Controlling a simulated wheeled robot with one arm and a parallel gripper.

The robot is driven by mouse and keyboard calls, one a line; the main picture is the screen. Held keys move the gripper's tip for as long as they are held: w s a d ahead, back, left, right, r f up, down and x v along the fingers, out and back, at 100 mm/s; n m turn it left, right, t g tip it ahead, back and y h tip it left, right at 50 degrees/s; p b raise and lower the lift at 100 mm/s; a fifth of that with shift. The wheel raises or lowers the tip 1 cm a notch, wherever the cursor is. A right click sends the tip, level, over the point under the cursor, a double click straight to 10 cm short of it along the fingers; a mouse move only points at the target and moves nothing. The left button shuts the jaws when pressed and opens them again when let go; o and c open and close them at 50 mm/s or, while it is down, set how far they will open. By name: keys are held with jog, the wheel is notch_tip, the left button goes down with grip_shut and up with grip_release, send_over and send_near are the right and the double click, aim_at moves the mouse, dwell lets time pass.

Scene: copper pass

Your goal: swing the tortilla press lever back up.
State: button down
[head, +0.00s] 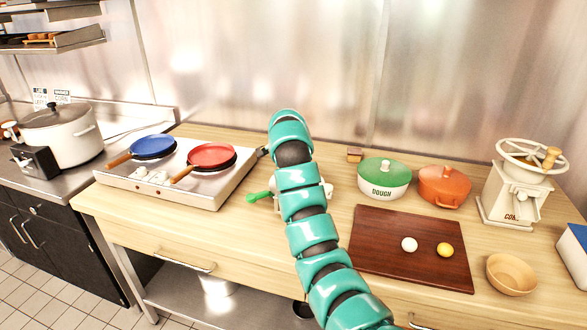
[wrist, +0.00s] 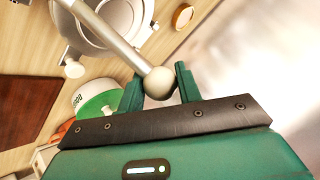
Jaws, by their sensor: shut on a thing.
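The tortilla press (wrist: 112,22) shows in the upper left of the wrist view, with a round grey plate. Its metal lever (wrist: 112,36) runs from the press to a pale ball knob (wrist: 159,83). My gripper (wrist: 158,88) is shut on the knob, with one green finger on each side of it. My gripper is hidden behind the arm there.
The white dough pot with a green lid (head: 384,178) and an orange pot (head: 444,186) stand right of the arm. A dark board (head: 380,258) holds a white and a yellow ball. A hotplate (head: 215,192) with two pans stands left.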

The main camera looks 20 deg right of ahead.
jog(key=s+a+n+t+h+b, duration=0.1)
jog(key=s+a+t+h+b, duration=0.3)
jog(key=s+a+t+b, duration=0.4)
jog(key=s+t+b, duration=0.1)
jog(key=s+b, duration=0.3)
jog(key=b, duration=0.4)
jog(key=shift+a+n+h, duration=0.15)
jog(key=shift+n+h, duration=0.15)
jog(key=c, duration=1)
grip_release()
jog(key=shift+r, duration=0.1)
jog(key=shift+s, duration=0.1)
jog(key=v, duration=1.7)
jog(key=shift+s+f+b, duration=0.15)
jog(key=shift+f+b, duration=0.1)
jog(key=shift+b, duration=0.05)
jog(key=shift+a, duration=0.1)
